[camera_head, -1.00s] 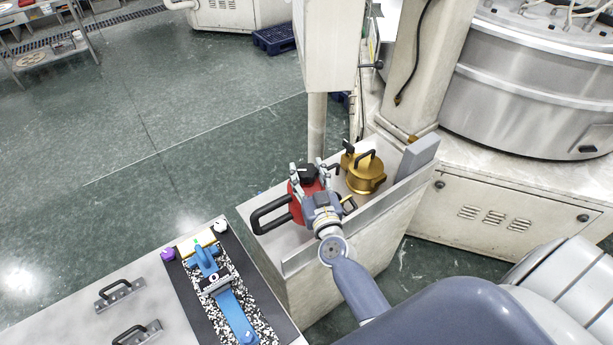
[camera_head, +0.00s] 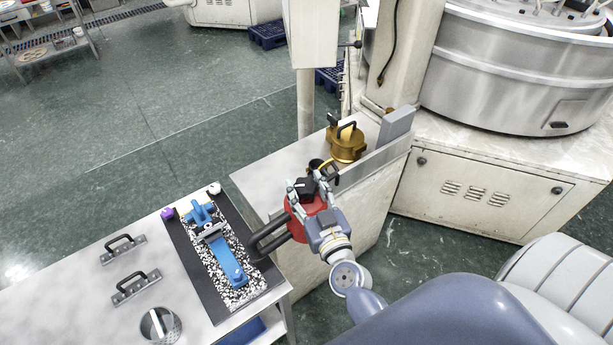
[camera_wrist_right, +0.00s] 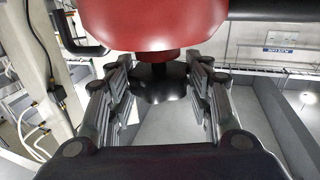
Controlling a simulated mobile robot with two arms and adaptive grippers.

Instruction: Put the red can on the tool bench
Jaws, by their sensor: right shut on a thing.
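The red can (camera_head: 298,231) has a black cap and a large black handle. My right gripper (camera_head: 307,192) is shut on it near the cap and holds it in front of the beige cabinet. In the right wrist view the red can (camera_wrist_right: 155,22) fills the top, with its dark cap (camera_wrist_right: 158,82) between the fingers. The steel bench (camera_head: 75,280) at lower left, probably the tool bench, bears a dark mat with a blue tool. The can's handle reaches close to the mat's right edge; whether they touch cannot be told. My left gripper is not in view.
A brass can (camera_head: 346,143) stands on the cabinet top (camera_head: 270,172), behind the held can. On the bench are two black-handled plates (camera_head: 136,287), a perforated steel cup (camera_head: 160,326), a purple piece (camera_head: 168,214) and a white piece (camera_head: 214,188). The bench's left part has bare room.

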